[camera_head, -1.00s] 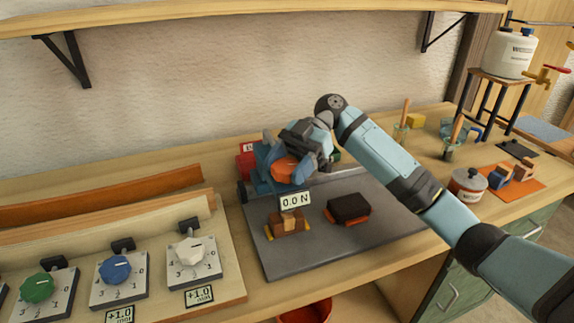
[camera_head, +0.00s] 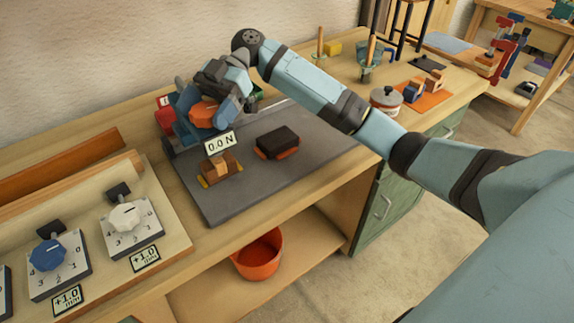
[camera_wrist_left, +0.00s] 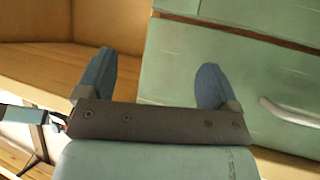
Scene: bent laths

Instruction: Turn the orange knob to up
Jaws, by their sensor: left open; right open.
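The orange knob (camera_head: 204,114) is on a blue device (camera_head: 188,133) at the back left of the grey mat. My right gripper (camera_head: 212,108) is at the knob, with its blue fingers on either side of it. Its jaws are open, and I cannot tell whether they touch the knob. The fingers and wrist hide part of the knob, and its pointer direction cannot be read. My left gripper (camera_wrist_left: 152,80) shows only in the left wrist view. It is open and empty in front of the green cabinet.
On the grey mat (camera_head: 225,195) are a wooden block (camera_head: 219,168) under a "0.0 N" label and a dark block (camera_head: 277,143). White (camera_head: 127,217) and blue (camera_head: 46,256) dials stand at the left. An orange bucket (camera_head: 258,255) sits on the lower shelf.

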